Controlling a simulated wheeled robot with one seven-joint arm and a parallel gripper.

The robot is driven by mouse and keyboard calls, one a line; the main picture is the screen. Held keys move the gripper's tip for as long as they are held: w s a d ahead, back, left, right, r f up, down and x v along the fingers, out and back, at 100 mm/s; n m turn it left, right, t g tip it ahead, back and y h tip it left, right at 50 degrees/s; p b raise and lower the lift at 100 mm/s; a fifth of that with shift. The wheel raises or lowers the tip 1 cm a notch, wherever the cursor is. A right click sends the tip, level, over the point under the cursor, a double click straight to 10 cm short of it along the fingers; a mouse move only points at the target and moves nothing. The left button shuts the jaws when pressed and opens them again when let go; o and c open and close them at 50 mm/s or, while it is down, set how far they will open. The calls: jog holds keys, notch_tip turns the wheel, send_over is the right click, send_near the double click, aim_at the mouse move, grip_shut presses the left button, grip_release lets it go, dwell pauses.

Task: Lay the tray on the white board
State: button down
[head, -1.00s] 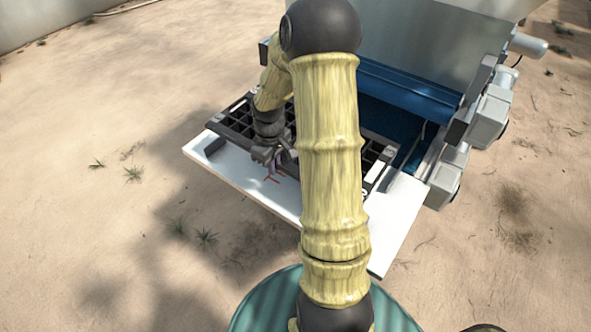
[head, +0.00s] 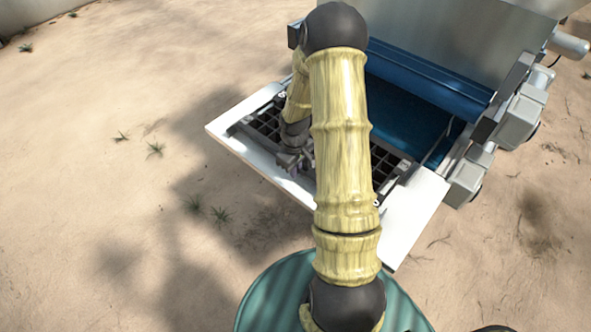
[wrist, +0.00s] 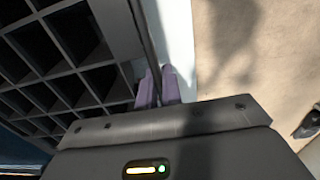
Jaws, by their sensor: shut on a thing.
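The tray (head: 264,125) is black with a grid of open square cells. It lies flat over the white board (head: 414,222), in front of the machine, with white showing around its left end and along the front. Whether its underside touches the board is unclear. My gripper (head: 298,166) is shut on the tray's near rim. In the wrist view the purple fingertips (wrist: 157,88) are closed at the rim (wrist: 140,35), and a strip of the board (wrist: 179,40) shows beyond it. My arm hides the tray's middle.
The seeder machine, with a blue bed (head: 408,112) and a grey hopper (head: 450,40), stands just behind the board. Grey motor boxes (head: 520,118) stick out at its right. Open sandy ground lies to the left and front.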

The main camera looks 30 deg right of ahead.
jog(key=shift+f, duration=0.35)
jog(key=shift+f, duration=0.15)
jog(key=c, duration=1.6)
grip_release()
jog(key=shift+o, duration=0.2)
notch_tip(320, 180, up, 12)
jog(key=shift+a+r, duration=0.1)
jog(key=shift+r, duration=0.1)
